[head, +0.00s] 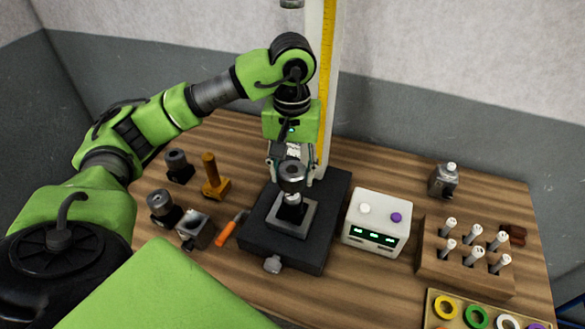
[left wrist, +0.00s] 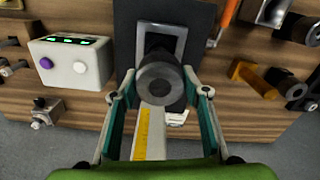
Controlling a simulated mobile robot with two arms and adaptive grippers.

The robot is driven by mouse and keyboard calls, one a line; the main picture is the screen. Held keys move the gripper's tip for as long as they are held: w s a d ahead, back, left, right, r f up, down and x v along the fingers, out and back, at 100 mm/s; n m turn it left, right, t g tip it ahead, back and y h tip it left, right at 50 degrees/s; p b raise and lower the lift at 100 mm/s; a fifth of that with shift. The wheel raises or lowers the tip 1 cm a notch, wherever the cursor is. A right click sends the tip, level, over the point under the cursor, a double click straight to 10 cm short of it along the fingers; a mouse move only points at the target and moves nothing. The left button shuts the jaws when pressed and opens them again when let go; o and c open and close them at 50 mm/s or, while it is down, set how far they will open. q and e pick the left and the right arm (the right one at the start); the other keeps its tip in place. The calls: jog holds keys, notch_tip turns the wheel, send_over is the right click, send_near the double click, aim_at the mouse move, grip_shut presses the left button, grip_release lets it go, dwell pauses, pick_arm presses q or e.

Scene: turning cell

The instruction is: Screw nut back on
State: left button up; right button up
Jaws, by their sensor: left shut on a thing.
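My left gripper (head: 290,172) points down over the black base (head: 262,236) at the middle of the bench. It is shut on a grey round nut (head: 292,168) with a dark hole in its top. The nut also shows between the fingers in the left wrist view (left wrist: 160,78). My right gripper is not in view.
A white column with a yellow scale (head: 326,65) rises behind the base. A white box with lit displays (head: 376,222) stands to the right, then a wooden rack (head: 433,265) of several pale pegs. Dark metal parts, a brown post (head: 211,172) and an orange-handled tool (head: 226,233) lie left.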

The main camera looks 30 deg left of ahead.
pick_arm(q)
jog(key=shift+a+f, duration=0.1)
jog(key=shift+f, duration=0.45)
jog(key=shift+f+b, duration=0.5)
jog(key=shift+f, duration=0.55)
jog(key=shift+f+b, duration=1.25)
jog(key=shift+b, duration=0.45)
jog(key=shift+f+b, duration=0.3)
jog(key=shift+b, duration=0.05)
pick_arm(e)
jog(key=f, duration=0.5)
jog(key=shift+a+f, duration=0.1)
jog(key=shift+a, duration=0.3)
pick_arm(q)
jog(key=shift+b, duration=0.3)
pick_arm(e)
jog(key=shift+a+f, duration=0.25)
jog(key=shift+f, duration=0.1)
pick_arm(q)
jog(key=shift+f+b, duration=0.6)
jog(key=shift+b, duration=0.05)
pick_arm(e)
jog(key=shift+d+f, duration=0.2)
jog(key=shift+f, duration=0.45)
pick_arm(q)
jog(key=o, duration=1.3)
jog(key=shift+c, duration=0.2)
